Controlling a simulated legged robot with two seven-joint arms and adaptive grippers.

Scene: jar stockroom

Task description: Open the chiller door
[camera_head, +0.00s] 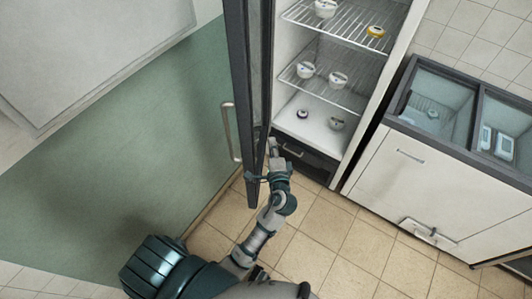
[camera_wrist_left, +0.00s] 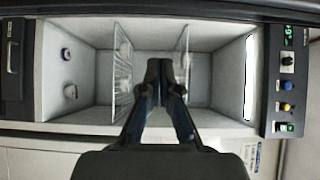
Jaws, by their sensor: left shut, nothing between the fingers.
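The chiller (camera_head: 345,90) is a tall white cabinet with wire shelves, and its front is uncovered. Its dark-framed door (camera_head: 236,60) stands open, swung out to the left and seen nearly edge-on. The pale bar handle (camera_head: 229,132) is on the door's outer face, to the left. My left gripper (camera_head: 272,147) is beside the door's inner face, in front of the chiller's lower part; I cannot tell if it touches the door. In the left wrist view the gripper (camera_wrist_left: 166,72) is shut and empty, facing the open interior (camera_wrist_left: 215,75). My right gripper is not in view.
Several small jars stand inside, including a white one (camera_head: 325,8) and a yellow one (camera_head: 376,31). A low white chest unit (camera_head: 425,185) with glass lids stands to the right. The tiled floor (camera_head: 325,235) in front is clear. A control panel (camera_wrist_left: 287,80) shows in the wrist view.

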